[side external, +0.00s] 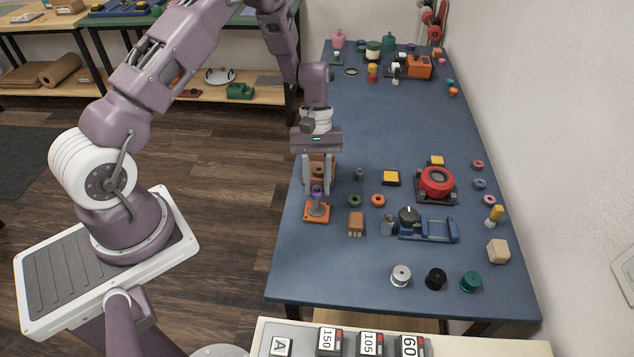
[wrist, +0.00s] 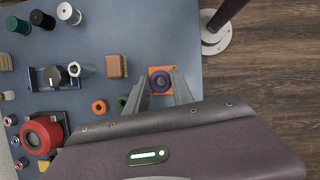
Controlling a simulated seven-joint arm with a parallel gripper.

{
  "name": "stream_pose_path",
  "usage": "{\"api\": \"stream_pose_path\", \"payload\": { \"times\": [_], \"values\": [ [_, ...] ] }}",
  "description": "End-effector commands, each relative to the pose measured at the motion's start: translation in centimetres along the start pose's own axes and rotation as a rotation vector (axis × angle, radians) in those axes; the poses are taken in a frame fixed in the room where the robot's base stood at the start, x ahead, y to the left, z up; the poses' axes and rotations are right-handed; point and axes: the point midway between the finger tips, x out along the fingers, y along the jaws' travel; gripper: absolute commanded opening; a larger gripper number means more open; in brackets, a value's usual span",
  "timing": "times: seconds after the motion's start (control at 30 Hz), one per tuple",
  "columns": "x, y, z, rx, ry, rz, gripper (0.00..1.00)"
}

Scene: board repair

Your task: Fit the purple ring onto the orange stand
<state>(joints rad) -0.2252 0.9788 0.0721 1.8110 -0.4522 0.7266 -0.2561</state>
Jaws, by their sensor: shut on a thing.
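My gripper (side external: 317,191) points down and is shut on the ring. In the wrist view the purple ring (wrist: 160,82) appears over the orange base (wrist: 170,68), with a finger on each side. I cannot tell whether the ring touches the stand or hangs just above it.
A wooden-brown block (side external: 356,222) stands right of the stand. Green (side external: 354,201) and orange (side external: 378,200) rings lie nearby. A blue fixture with a black knob (side external: 409,214) and a red round device (side external: 436,181) are farther right. The table's middle is clear.

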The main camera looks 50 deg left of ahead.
Motion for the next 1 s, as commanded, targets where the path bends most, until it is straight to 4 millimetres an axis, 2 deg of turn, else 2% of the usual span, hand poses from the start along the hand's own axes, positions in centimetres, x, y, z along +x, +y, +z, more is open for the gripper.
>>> {"api": "stream_pose_path", "payload": {
  "times": [0.43, 1.0],
  "values": [
    [3.4, 0.0, -1.4, -0.001, -0.003, 0.000, 0.00],
    [3.7, 0.0, -1.5, 0.000, -0.002, 0.000, 0.00]
  ]
}}
